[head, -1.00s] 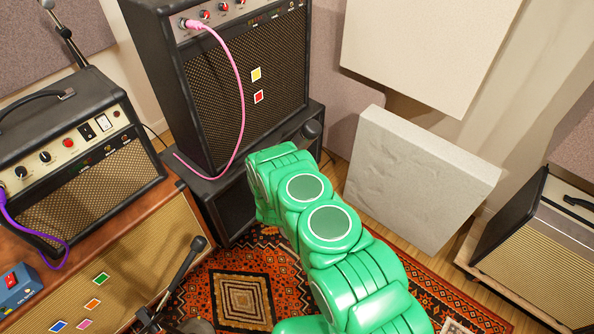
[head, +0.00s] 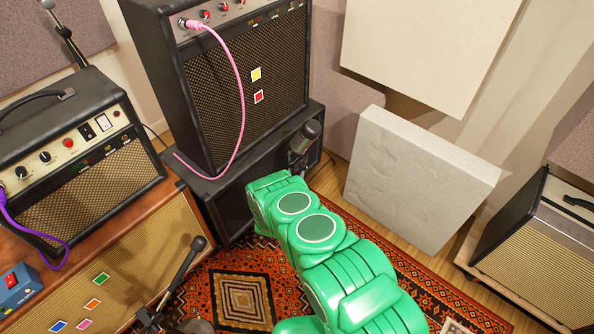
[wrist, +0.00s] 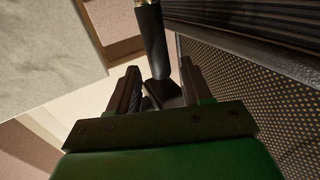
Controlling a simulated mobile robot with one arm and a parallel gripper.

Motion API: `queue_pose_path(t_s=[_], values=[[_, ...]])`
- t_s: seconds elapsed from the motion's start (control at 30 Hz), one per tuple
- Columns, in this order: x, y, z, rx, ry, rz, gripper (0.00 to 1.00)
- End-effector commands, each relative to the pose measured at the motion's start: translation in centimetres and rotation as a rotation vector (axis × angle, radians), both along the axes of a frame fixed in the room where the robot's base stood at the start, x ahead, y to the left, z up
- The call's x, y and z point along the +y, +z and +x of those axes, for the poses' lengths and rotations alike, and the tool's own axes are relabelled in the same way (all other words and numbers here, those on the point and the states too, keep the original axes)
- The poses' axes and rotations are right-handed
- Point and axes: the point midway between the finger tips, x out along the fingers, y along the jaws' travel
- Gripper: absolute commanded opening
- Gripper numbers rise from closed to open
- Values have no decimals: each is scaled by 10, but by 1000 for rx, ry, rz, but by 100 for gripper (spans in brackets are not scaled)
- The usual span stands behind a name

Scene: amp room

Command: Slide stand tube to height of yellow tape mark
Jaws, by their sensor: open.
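In the head view a dark microphone (head: 307,134) shows just beyond my green arm, in front of the large black amp's lower right corner. A short part of its mount shows below it; the stand tube is hidden behind my arm. In the wrist view a dark cylinder (wrist: 153,40) with a brass-coloured end stands ahead of my open gripper (wrist: 160,85). A dark angled piece (wrist: 166,94) lies between the fingers; I cannot tell whether they touch it. My fingertips are hidden in the head view. No yellow tape mark on a tube is visible.
The large amp (head: 215,100) stands on a black cabinet (head: 232,203), close to my arm; its grille fills the wrist view's right side. A pale panel (head: 415,180) leans at right. Another microphone (head: 190,260) stands at front left. Patterned rug (head: 290,285) covers the floor.

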Motion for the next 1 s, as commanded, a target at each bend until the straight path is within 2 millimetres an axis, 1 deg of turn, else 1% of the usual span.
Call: queue_pose_path(t_s=[0.03,0.1,0.3,0.47,0.7,0.97,1.0], values=[[-2,1,7,-4,0,0,49],[-4,1,14,-3,1,1,49],[-10,-1,27,2,1,0,49],[-11,0,31,2,1,-2,49],[-11,0,31,1,1,-1,49],[-11,0,31,1,1,-1,9],[-11,0,31,1,1,-1,3]])
